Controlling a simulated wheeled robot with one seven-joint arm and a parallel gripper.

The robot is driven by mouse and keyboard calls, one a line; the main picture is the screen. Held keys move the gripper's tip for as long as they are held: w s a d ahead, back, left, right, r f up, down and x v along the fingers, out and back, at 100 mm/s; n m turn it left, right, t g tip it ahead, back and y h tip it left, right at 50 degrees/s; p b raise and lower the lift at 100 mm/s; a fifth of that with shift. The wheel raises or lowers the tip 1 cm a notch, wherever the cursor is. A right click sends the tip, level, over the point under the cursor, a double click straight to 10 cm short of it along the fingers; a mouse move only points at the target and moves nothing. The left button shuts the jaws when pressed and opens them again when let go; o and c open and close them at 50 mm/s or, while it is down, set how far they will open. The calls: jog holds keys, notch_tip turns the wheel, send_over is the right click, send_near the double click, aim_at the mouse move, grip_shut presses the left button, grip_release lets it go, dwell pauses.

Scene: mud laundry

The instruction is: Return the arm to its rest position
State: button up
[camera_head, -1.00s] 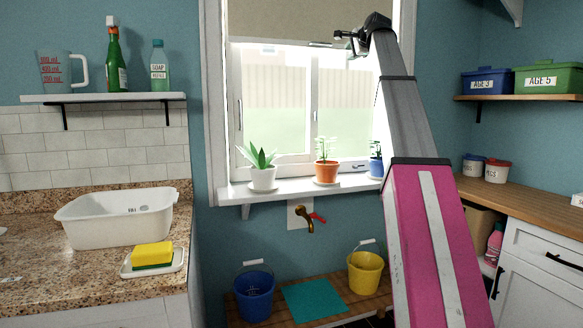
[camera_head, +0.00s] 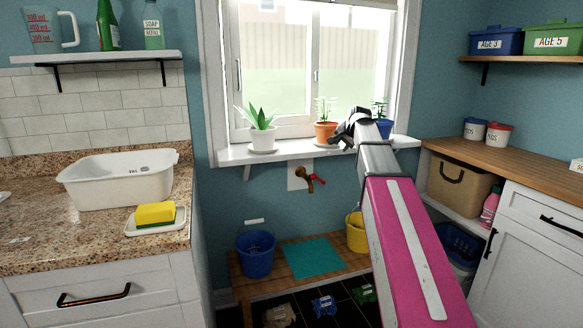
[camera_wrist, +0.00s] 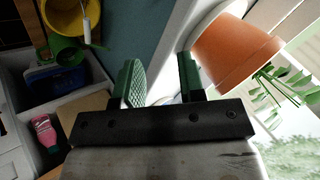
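My gripper (camera_head: 338,138) is raised in front of the window sill, near the orange pot, at the end of my pink and grey arm. In the wrist view its two green-padded fingers (camera_wrist: 160,82) stand apart with nothing between them. The orange pot with a plant (camera_head: 326,131) stands on the sill and shows tilted at the upper right of the wrist view (camera_wrist: 232,50). The blue pot (camera_head: 384,128) is partly hidden behind my arm.
The window sill (camera_head: 290,150) is close to my gripper. A white plant pot (camera_head: 262,139), a brass tap (camera_head: 303,176), a blue bucket (camera_head: 256,256) and a yellow bucket (camera_head: 356,234) are nearby. A wooden counter (camera_head: 510,165) lies right. Several small items lie on the dark floor.

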jog(key=s+a+f+n+g, duration=0.1)
jog(key=s+f+n+g, duration=0.1)
jog(key=s+f, duration=0.7)
jog(key=s+f+n+g+h, duration=0.1)
jog(key=s+f, duration=0.4)
jog(key=f, duration=0.8)
jog(key=s+a+f+n+g, duration=0.1)
jog(key=s+f+n+g, duration=0.1)
jog(key=s+f, duration=0.65)
jog(key=s+f+n+g+h, duration=0.1)
jog(key=s+f+n+g, duration=0.1)
jog(key=s+f, duration=0.9)
jog(key=shift+s+f+n+g, duration=0.4)
jog(key=shift+f+n, duration=0.1)
jog(key=shift+n, duration=0.1)
jog(key=shift+w, duration=0.1)
